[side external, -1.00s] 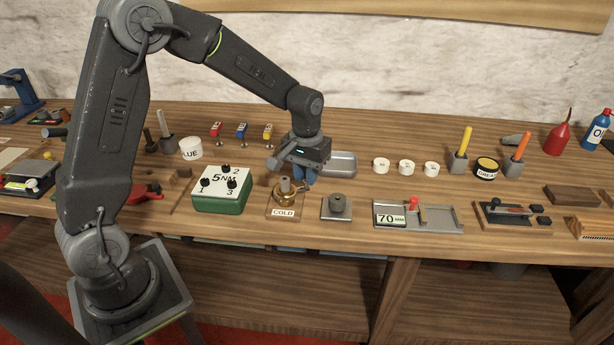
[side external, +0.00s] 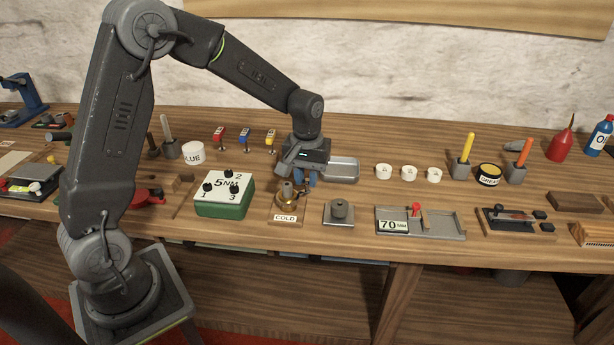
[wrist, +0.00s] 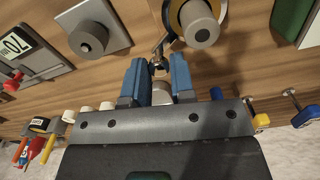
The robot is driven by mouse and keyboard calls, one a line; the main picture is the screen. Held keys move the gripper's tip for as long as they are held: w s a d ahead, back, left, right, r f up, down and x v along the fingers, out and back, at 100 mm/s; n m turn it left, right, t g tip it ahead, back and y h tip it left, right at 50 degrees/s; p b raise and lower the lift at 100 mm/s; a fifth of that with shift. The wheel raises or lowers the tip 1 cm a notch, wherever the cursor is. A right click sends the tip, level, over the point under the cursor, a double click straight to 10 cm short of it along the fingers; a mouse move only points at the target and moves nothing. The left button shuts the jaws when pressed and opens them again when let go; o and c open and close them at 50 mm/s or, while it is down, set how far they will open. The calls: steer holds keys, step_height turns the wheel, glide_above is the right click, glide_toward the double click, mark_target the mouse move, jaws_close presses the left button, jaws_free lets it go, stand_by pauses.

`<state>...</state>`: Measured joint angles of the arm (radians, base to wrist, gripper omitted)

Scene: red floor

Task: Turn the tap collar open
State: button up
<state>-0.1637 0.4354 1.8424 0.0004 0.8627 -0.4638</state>
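The brass tap (side external: 286,193) stands on a small wooden base with a COLD label, front centre of the bench. In the wrist view its round grey top and brass collar (wrist: 197,24) are at the top centre. A thin lever with a small metal knob (wrist: 158,66) reaches from the collar toward my gripper. My gripper (wrist: 159,60) is open, its two blue fingers pointing down just behind the tap, with the knob at the gap between the fingertips. I cannot tell whether they touch it. It also shows in the side view (side external: 306,182).
A green 5NM box (side external: 222,196) stands left of the tap. A metal plate with a grey knob (side external: 339,213) is close on its right, then a 70 gauge fixture (side external: 440,224). A shallow metal tray (side external: 343,170) lies behind my gripper.

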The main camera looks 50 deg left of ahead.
mark_target(307, 180)
steer(key=o, duration=0.4)
steer(key=shift+r, duration=0.1)
step_height(307, 180, up, 14)
steer(key=shift+f, duration=0.2)
stand_by(0.4)
steer(key=s+d+m+t, duration=0.2)
steer(key=s, duration=0.5)
steer(key=s+d+r+m+t, duration=0.1)
steer(key=s+d+m, duration=0.1)
steer(key=s, duration=0.5)
steer(key=s+d+m+t, duration=0.2)
steer(key=s+d+m, duration=0.1)
steer(key=s, duration=0.5)
steer(key=shift+s+r+t, duration=0.1)
steer(key=shift+r+t, duration=0.1)
steer(key=shift+t, duration=0.1)
